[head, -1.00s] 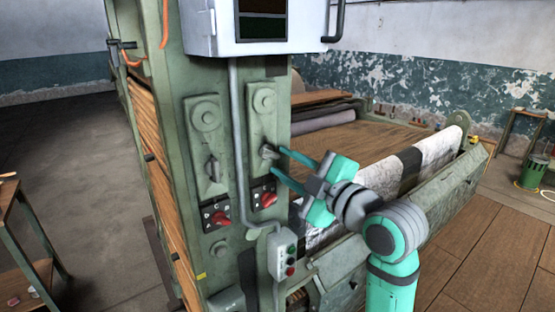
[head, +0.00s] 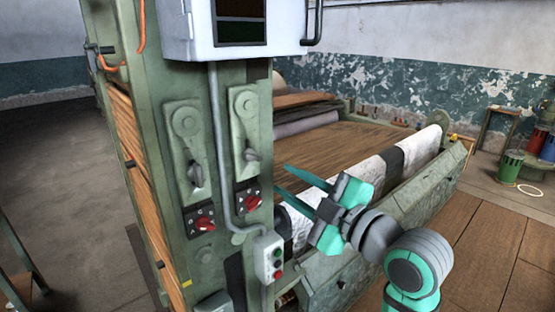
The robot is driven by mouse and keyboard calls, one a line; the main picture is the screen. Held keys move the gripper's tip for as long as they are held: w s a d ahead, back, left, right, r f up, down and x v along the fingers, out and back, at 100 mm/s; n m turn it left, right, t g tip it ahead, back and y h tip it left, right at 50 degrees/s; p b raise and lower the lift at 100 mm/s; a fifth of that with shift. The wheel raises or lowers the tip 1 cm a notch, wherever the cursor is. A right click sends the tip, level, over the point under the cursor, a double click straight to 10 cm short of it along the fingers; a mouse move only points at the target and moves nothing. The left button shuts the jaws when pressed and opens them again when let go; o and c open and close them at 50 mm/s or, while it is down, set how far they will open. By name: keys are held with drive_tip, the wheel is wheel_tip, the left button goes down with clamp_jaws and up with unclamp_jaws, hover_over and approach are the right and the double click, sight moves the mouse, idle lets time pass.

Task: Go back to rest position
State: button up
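My gripper (head: 292,188) is in front of the green machine (head: 232,75), with its two teal fingers spread apart and nothing between them. The fingertips point left and are clear of the machine's controls. A grey lever handle (head: 251,154) on the right panel sits left of the upper fingertip. A second lever handle (head: 195,174) is on the left panel. Below the levers are a red rotary switch (head: 249,200) and another red rotary switch (head: 201,222).
A grey push-button box (head: 268,257) hangs low on the machine's corner, near my gripper. A white-grey cloth (head: 410,153) drapes over the long side trough (head: 425,190). Green buckets (head: 511,167) stand at the far right. Wooden floor (head: 490,235) is open at right.

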wheel_tip(320, 180, down, 26)
drive_tip(key=a+m+t+h, duration=0.1)
drive_tip(key=m+t+h, duration=0.4)
drive_tip(key=m, duration=0.9)
drive_tip(key=s+a+f+m+g+h, duration=0.2)
drive_tip(key=s+f+m+h, duration=0.3)
drive_tip(key=f, duration=0.5)
drive_tip(key=s+a+f+g+h, duration=0.1)
drive_tip(key=s+f, duration=0.4)
drive_tip(key=s, duration=0.3)
drive_tip(key=s+f+g+h, duration=0.1)
drive_tip(key=s+f, duration=0.4)
drive_tip(key=s, duration=0.3)
drive_tip(key=s+a+y, duration=0.1)
drive_tip(key=s+a, duration=0.1)
drive_tip(key=s, duration=1.6)
drive_tip(key=shift+a+n+g+y, duration=0.25)
drive_tip(key=shift+n+g+y, duration=0.05)
